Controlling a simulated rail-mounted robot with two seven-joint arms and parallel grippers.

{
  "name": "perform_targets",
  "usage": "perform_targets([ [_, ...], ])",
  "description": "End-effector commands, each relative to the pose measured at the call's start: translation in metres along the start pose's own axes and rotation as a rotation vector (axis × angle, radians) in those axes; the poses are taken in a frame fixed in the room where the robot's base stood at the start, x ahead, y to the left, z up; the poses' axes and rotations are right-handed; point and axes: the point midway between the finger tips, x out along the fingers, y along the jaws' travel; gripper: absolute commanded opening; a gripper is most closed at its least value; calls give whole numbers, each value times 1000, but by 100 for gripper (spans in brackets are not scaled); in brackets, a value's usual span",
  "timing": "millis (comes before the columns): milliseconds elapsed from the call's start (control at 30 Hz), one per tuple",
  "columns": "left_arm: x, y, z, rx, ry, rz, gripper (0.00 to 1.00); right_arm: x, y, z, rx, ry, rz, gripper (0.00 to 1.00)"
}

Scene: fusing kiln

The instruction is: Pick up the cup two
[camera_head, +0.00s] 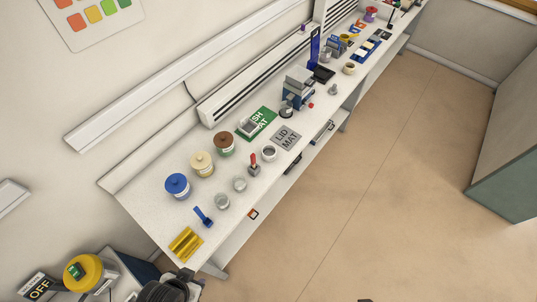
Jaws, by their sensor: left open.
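Two small grey cups stand on the white bench: one nearer (222,201) and one just beyond it (239,184). A larger pale cup with a dark inside (268,153) stands farther along, beside the lid mat. I cannot tell which is cup two. My left gripper (186,274) shows partly at the bottom edge, off the near end of the bench, open and apart from the cups. My right gripper is not in view.
Blue (177,184), cream (202,163) and brown-lidded (224,142) jars line the back. A blue-handled tool (203,215), a yellow block (186,243) and a red-handled tool (254,165) stand near the cups. The floor (370,190) right of the bench is clear.

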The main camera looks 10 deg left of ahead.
Motion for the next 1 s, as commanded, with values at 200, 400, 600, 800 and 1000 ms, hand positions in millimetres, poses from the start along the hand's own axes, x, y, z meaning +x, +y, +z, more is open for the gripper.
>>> perform_targets([
  [200, 0, 0, 0, 0, 0, 0, 43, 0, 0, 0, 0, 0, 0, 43],
  [400, 0, 0, 0, 0, 0, 0, 56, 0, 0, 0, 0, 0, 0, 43],
  [600, 0, 0, 0, 0, 0, 0, 75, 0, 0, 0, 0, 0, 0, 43],
  [800, 0, 0, 0, 0, 0, 0, 85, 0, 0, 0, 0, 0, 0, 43],
  [1000, 7, 0, -1, 0, 8, -1, 85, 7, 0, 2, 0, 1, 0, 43],
])
